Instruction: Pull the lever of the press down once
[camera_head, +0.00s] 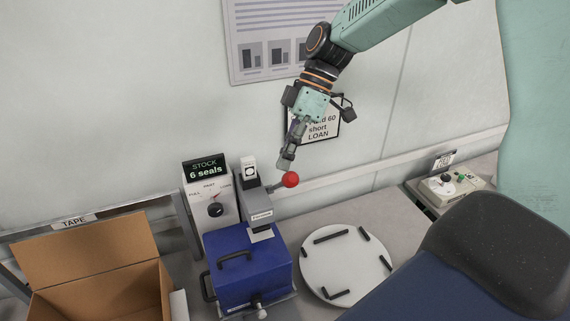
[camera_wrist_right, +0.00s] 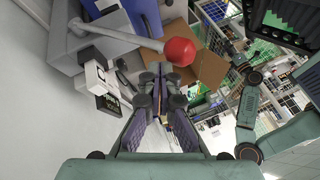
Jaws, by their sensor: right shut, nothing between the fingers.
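The grey press (camera_head: 257,213) stands on the bench with its head over a blue case. Its lever (camera_head: 277,187) sticks out to the right and ends in a red ball knob (camera_head: 291,180). In the wrist view the pale lever (camera_wrist_right: 125,38) and red knob (camera_wrist_right: 180,52) show just beyond my fingertips. My right gripper (camera_head: 286,162) points down, just above the knob in the head view. It is shut and empty; its fingers (camera_wrist_right: 160,78) show in the wrist view. I cannot tell whether it touches the knob. My left gripper is not in view.
The blue case (camera_head: 240,275) has dark handles. A stock dial box (camera_head: 213,213) reads "6 seals". An open cardboard box (camera_head: 90,250) is at left. A white round plate (camera_head: 345,265) with several black pieces lies right of the press. The wall is close behind.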

